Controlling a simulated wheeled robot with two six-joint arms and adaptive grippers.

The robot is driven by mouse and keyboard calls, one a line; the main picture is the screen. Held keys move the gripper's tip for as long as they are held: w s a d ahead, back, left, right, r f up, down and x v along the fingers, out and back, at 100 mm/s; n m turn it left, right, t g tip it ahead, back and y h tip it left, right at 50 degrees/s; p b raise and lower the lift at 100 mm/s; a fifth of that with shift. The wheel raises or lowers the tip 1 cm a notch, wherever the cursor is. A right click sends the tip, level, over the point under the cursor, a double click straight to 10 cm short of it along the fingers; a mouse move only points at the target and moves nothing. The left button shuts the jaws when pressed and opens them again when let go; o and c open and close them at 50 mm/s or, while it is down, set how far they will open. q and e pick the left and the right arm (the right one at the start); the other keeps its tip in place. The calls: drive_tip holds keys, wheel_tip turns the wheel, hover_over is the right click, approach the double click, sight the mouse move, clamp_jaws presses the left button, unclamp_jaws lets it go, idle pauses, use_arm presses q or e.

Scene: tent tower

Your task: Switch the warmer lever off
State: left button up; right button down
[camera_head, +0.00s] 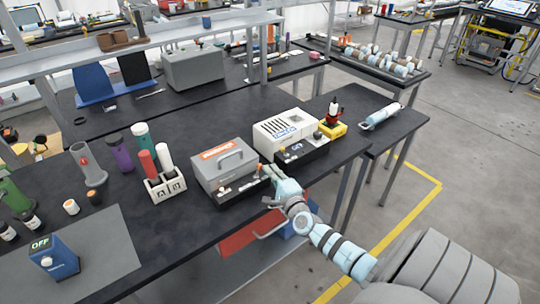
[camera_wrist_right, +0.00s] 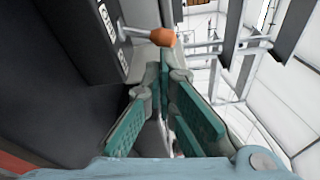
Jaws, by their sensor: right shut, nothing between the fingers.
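A grey box with a handle and an orange label (camera_head: 222,165) sits on the dark bench, with a black control strip (camera_head: 243,188) along its front. A white vented box (camera_head: 286,130) stands to its right on a similar strip. I cannot read which one is the warmer. My right gripper (camera_head: 270,178) is shut and empty at the right end of the grey box's strip. In the right wrist view, an orange-knobbed lever (camera_wrist_right: 163,37) sticks out from a labelled panel, just beyond the teal-padded fingers (camera_wrist_right: 165,85). I cannot tell whether they touch. My left gripper is out of view.
A white holder (camera_head: 165,188) with red and white cylinders stands left of the grey box. A yellow block with a red-topped item (camera_head: 332,128) stands right of the white box. A blue box reading OFF (camera_head: 53,258) is at the near left. The bench front edge is close below my right arm.

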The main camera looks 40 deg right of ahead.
drive_tip(key=n, duration=0.1)
drive_tip(key=a+r+n, duration=0.1)
drive_tip(key=n, duration=0.1)
drive_tip(key=shift+w+a+n+t, duration=0.1)
drive_tip(key=shift+n+t, duration=0.2)
drive_tip(key=shift+a+r+n+t, duration=0.15)
drive_tip(key=shift+a+n+t, duration=0.15)
drive_tip(key=shift+n, duration=0.65)
drive_tip(key=shift+a+r+n+t, duration=0.1)
drive_tip(key=shift+a+n+t, duration=0.2)
drive_tip(key=shift+n, duration=0.65)
drive_tip(key=shift+a+n, duration=0.15)
drive_tip(key=shift+n, duration=0.15)
